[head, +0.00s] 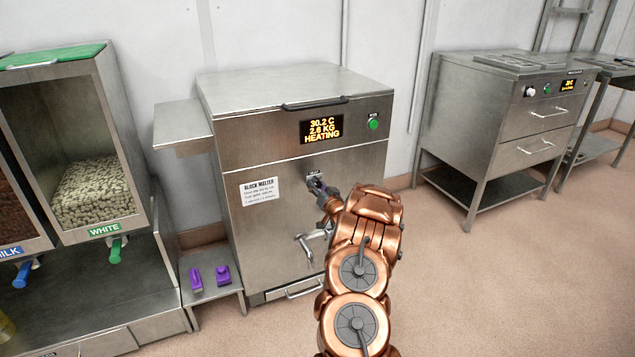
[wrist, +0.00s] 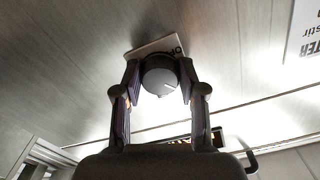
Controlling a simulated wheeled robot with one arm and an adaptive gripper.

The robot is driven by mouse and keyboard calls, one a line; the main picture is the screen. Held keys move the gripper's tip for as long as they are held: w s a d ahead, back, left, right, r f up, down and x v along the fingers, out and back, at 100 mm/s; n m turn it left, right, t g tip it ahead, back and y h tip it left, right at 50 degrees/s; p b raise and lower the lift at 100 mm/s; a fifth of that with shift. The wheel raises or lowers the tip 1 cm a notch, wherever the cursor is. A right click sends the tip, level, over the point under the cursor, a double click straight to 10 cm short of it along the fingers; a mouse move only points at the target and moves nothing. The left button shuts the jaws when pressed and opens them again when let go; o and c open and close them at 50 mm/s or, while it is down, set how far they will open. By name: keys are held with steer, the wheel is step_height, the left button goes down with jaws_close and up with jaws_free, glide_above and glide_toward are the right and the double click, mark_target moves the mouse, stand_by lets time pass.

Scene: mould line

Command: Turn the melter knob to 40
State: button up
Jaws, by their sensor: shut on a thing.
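The melter (head: 305,200) is a steel cabinet labelled "BLOCK MELTER". Its display (head: 321,127) reads 30.2 C, 2.6 KG and HEATING. The knob (wrist: 160,78) is a round grey dial with a light pointer mark, in the wrist view. It sits on the melter's front in front of a white scale plate (wrist: 156,47), mostly covered, so I cannot read the setting. My gripper (wrist: 160,90) has its two fingers closed on either side of the knob. In the head view my gripper (head: 316,184) is at the melter's front below the display, and it hides most of the knob.
A tap (head: 308,243) sticks out below my gripper. A green button (head: 373,124) is right of the display. A low shelf with purple items (head: 223,274) and a white-chip dispenser (head: 95,190) stand left. A steel cabinet (head: 490,130) stands right. Floor at right is clear.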

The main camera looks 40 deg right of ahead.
steer(key=m+p, duration=0.1)
steer(key=m, duration=0.1)
steer(key=m+p, duration=0.1)
steer(key=shift+d+r+m, duration=0.1)
steer(key=shift+r+m, duration=0.1)
steer(key=shift+m, duration=0.2)
steer(key=shift+m+p, duration=0.7)
steer(key=shift+m, duration=1.1)
steer(key=o, duration=1.1)
steer(key=shift+f, duration=0.15)
steer(key=shift+o, duration=0.2)
steer(key=v, duration=1.2)
